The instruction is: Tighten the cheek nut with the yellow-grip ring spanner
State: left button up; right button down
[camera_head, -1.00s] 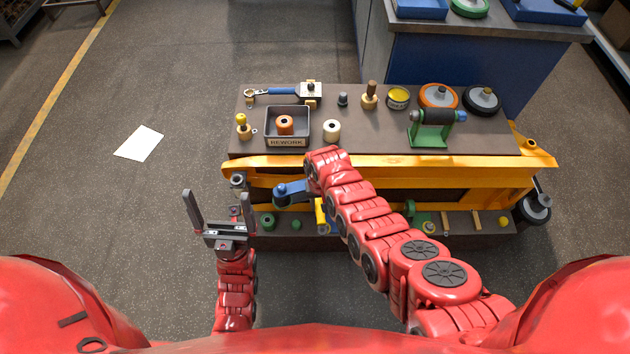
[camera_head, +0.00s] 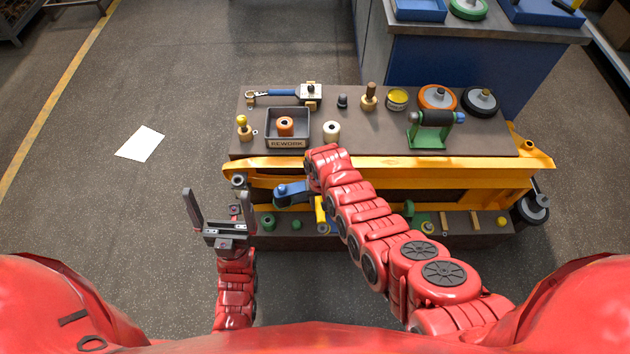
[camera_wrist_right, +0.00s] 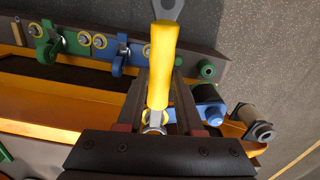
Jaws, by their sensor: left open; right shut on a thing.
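The yellow-grip spanner (camera_wrist_right: 161,65) is held in my right gripper (camera_wrist_right: 158,85), shut around its yellow grip. In the right wrist view its grey head points to the top edge, where it is cut off. A yellow piece (camera_head: 320,210), likely the grip, shows beside my right arm in the head view; that gripper is mostly hidden by the arm. A grey hex nut (camera_wrist_right: 263,131) sits on a cylinder end at the orange frame; I cannot tell whether it is the cheek nut. My left gripper (camera_head: 218,196) is open and empty, left of the bench.
The bench top (camera_head: 355,138) holds a REWORK tray (camera_head: 287,143), a green stand (camera_head: 430,133) and wheels. The orange frame (camera_head: 440,163) runs along its front. A lower shelf (camera_wrist_right: 205,52) carries green and blue brackets.

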jog(key=shift+r+p, duration=2.3)
jog(key=shift+r, duration=0.7)
jog(key=shift+f, duration=0.1)
jog(key=shift+w, duration=0.1)
jog(key=w+d+r, duration=0.1)
jog(key=w+r, duration=0.3)
jog(key=r, duration=0.3)
jog(key=w+d+r+m, duration=0.1)
jog(key=w+r, duration=0.3)
jog(key=r, duration=0.3)
jog(key=w+d+r, duration=0.2)
jog(key=w+r, duration=0.1)
jog(key=r, duration=0.5)
jog(key=d+r, duration=0.5)
jog(key=r, duration=0.3)
jog(key=d+r, duration=0.6)
jog(key=r, duration=0.3)
jog(key=shift+s+d+r, duration=0.2)
jog(key=shift+d+r, duration=0.1)
